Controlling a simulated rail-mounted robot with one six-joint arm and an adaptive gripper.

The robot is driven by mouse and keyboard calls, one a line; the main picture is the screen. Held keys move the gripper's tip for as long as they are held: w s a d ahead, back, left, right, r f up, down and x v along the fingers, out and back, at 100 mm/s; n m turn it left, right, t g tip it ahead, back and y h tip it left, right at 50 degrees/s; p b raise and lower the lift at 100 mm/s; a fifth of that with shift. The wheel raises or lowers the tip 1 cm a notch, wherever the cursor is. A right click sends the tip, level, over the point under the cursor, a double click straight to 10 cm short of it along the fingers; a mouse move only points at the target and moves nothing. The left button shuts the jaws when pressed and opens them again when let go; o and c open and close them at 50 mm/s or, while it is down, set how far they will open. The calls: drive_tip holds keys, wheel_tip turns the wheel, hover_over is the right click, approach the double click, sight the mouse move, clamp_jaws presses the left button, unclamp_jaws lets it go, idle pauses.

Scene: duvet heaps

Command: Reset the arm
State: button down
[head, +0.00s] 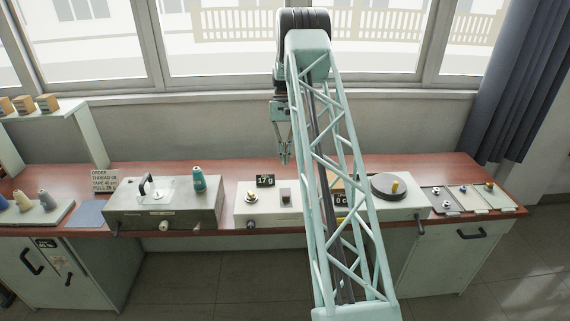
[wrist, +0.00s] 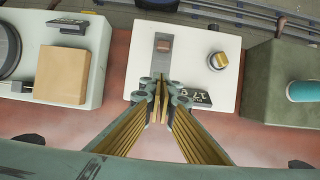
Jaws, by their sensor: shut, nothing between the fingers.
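My gripper (head: 285,158) hangs from my raised arm in the head view, pointing down above the workbench (head: 240,172). Its fingers are together with nothing between them. In the wrist view my gripper (wrist: 160,88) shows closed fingertips over the edge of a pale box (wrist: 190,55) with a gold knob (wrist: 219,61). That pale box (head: 300,212) also shows in the head view, with a small readout of 17 g (head: 265,181) behind it. My arm hides part of the bench in the head view.
Left of the pale box is a grey-green box (head: 160,215) with a teal spool (head: 199,180). To the right is a pale box (head: 405,208) with a black disc (head: 390,187), then trays (head: 470,200) with small parts. A tan block (wrist: 62,74) shows in the wrist view. Windows (head: 230,40) stand behind.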

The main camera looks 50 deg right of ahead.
idle(0.8)
drive_tip(key=w+a+r+n+t+h+b, duration=0.1)
drive_tip(key=w+a+r+n+h, duration=0.1)
drive_tip(key=a+r, duration=1.45)
drive_tip(key=s+a+r+n+t+h+b, duration=0.1)
drive_tip(key=s+a+r, duration=0.3)
drive_tip(key=a+r, duration=0.4)
drive_tip(key=s+a+r+n+t+b, duration=0.1)
drive_tip(key=s+a+r, duration=0.35)
drive_tip(key=a, duration=0.45)
drive_tip(key=s+a+r+n+t+b, duration=0.1)
drive_tip(key=s+a+r+n+t, duration=0.3)
drive_tip(key=s+a, duration=1.15)
drive_tip(key=s+a+f, duration=0.1)
drive_tip(key=s+a, duration=0.2)
drive_tip(key=s, duration=0.3)
drive_tip(key=s+a+f+b, duration=0.1)
drive_tip(key=s+a+f, duration=0.1)
drive_tip(key=s, duration=0.4)
drive_tip(key=s+a+f+n, duration=0.1)
drive_tip(key=s+a, duration=0.2)
drive_tip(key=s, duration=0.2)
drive_tip(key=shift+s+a+f, duration=0.15)
drive_tip(key=shift+s+a, duration=0.25)
